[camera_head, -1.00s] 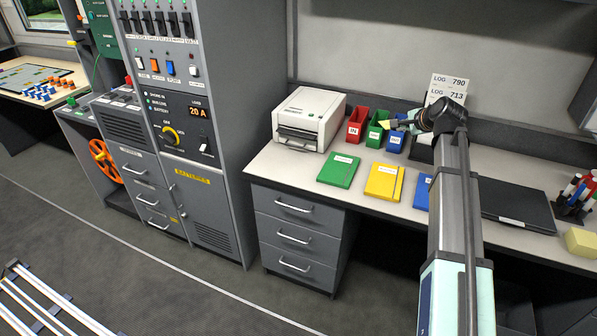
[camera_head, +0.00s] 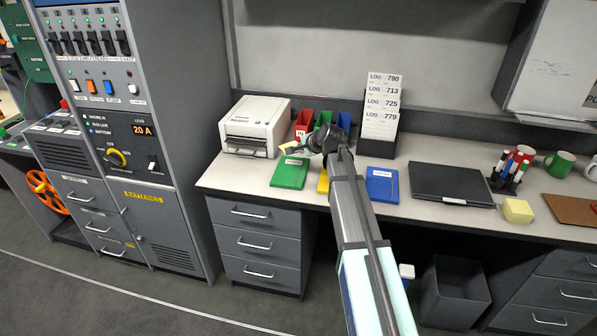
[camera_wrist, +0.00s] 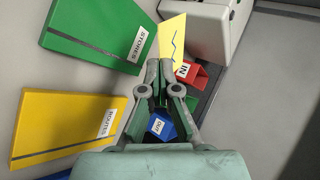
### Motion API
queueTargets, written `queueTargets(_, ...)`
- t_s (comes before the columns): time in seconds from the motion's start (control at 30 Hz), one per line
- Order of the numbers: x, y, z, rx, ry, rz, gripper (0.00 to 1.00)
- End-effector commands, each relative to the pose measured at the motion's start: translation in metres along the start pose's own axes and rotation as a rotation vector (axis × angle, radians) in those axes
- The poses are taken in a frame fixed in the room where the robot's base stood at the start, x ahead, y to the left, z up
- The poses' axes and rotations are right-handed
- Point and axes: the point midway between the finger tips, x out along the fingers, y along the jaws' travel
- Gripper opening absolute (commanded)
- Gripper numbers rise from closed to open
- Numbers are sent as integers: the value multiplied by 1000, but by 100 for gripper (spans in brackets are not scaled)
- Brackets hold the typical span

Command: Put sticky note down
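The sticky note (camera_wrist: 172,38) is a yellow sheet with a blue squiggle, at the top middle of the wrist view. My gripper (camera_wrist: 160,68) is shut on its lower edge and holds it above the desk. In the head view the note (camera_head: 289,147) shows small and pale yellow at the tip of my gripper (camera_head: 302,147), in front of the printer and close to the green "STORES" book (camera_head: 288,175). My wrist hides part of the yellow "ROUTES" book (camera_head: 323,182).
A red "IN" bin (camera_head: 304,120), a green bin and a blue "OUT" bin (camera_wrist: 161,126) stand behind the books. A white printer (camera_head: 256,124) is at left.

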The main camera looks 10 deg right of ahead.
Motion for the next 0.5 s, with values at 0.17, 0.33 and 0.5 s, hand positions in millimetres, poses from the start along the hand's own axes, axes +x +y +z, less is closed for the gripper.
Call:
queueTargets(0.17, 23, 31, 0, 2, -1, 2, 0)
queueTargets(0.33, 34, 44, 0, 0, -1, 1, 0)
queueTargets(0.5, 40, 51, 0, 0, 0, 1, 0)
